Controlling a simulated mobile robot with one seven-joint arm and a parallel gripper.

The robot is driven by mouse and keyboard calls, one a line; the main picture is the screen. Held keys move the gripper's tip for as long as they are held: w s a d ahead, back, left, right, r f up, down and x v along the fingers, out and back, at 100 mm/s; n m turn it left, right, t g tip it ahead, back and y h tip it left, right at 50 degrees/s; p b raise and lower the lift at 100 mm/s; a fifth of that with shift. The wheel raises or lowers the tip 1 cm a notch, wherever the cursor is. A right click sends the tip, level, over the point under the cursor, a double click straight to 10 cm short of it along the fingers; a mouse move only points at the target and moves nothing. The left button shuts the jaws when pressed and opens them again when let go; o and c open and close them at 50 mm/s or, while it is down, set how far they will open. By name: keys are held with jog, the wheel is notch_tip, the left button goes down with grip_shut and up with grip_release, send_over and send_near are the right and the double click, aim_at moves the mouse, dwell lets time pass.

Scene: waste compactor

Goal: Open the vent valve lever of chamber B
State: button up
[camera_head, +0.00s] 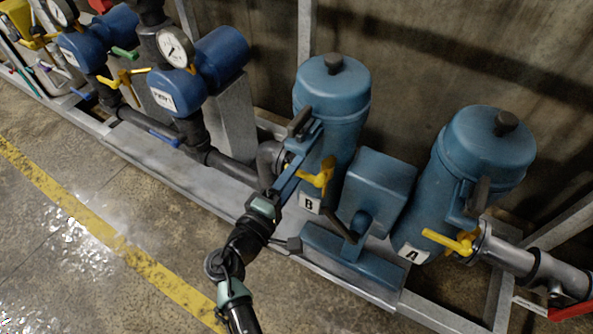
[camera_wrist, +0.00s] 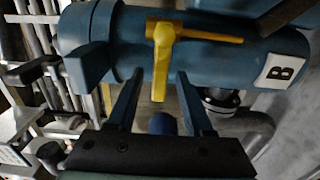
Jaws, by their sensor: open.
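Chamber B (camera_head: 333,95) is a blue upright canister with a white "B" label (camera_head: 309,203). Its yellow vent valve lever (camera_head: 318,180) is on the front, just above the label. In the wrist view the canister lies sideways, and the yellow lever (camera_wrist: 160,62) has one arm pointing toward my gripper and a thinner one pointing toward the "B" label (camera_wrist: 283,72). My gripper (camera_wrist: 158,76) is open, with one finger on each side of the lever's near arm. A gap shows on both sides. In the head view my gripper (camera_head: 293,172) is just left of the lever.
Chamber A (camera_head: 480,150), with its own yellow lever (camera_head: 452,242), stands to the right. A blue box unit (camera_head: 378,185) with a dark handle sits between the chambers. Blue gauge units (camera_head: 175,88) and pipes stand to the left. The floor in front (camera_head: 100,270) is clear.

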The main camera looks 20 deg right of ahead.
jog(key=shift+w+d, duration=0.2)
jog(key=shift+d, duration=0.1)
grip_shut()
dwell(1.3)
